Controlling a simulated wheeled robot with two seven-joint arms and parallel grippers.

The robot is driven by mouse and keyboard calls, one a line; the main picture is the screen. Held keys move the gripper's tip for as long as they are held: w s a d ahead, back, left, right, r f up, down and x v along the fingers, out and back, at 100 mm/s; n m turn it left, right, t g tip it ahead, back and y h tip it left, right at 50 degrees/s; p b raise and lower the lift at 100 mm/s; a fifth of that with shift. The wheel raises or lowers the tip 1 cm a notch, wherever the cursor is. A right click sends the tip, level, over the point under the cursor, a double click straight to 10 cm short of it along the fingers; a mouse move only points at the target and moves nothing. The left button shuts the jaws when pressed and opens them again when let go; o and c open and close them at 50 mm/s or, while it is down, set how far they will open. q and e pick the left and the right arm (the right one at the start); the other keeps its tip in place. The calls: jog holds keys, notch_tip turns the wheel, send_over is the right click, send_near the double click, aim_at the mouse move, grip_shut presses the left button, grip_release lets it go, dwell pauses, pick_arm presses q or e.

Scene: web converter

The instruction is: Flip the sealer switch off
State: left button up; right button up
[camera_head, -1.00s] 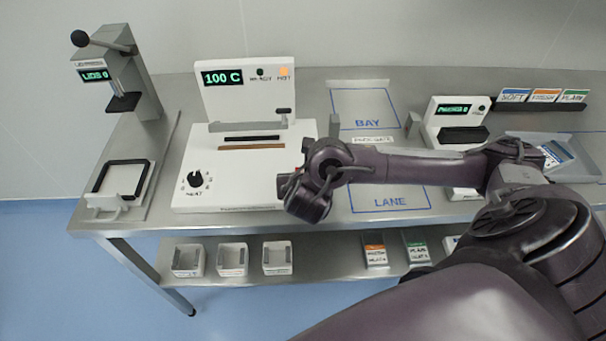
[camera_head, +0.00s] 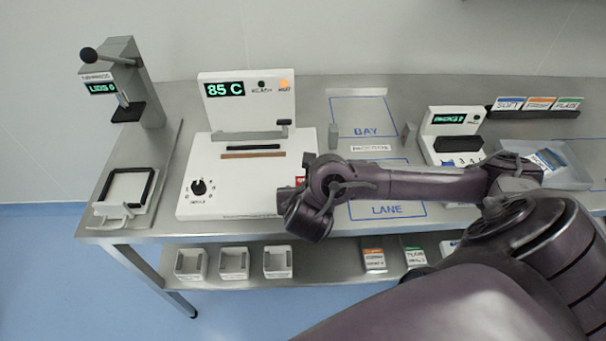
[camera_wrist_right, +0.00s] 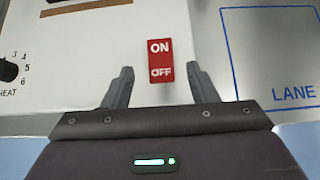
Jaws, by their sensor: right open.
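The white sealer (camera_head: 240,180) stands left of centre on the steel table. Its display (camera_head: 225,89) reads 85 C, with an orange light lit beside a dark one. The red sealer switch (camera_wrist_right: 161,60), marked ON above OFF, shows in the right wrist view; in the head view only a red corner of it (camera_head: 299,181) shows beside my wrist. My right gripper (camera_wrist_right: 158,82) is open and empty, its fingers on either side of the switch's lower part in the picture. I cannot tell whether they touch the sealer. My left gripper is not in view.
The heat dial (camera_head: 199,187) is on the sealer's front left. A lid press (camera_head: 133,85) stands at the far left. Blue outlines mark a bay (camera_head: 363,112) and a lane (camera_head: 400,211) to the right. Several cups and packs sit on the lower shelf (camera_head: 325,271).

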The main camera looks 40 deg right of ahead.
pick_arm(q)
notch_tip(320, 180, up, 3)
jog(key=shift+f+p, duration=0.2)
jog(key=shift+p, duration=0.6)
pick_arm(e)
jog(key=v, duration=0.4)
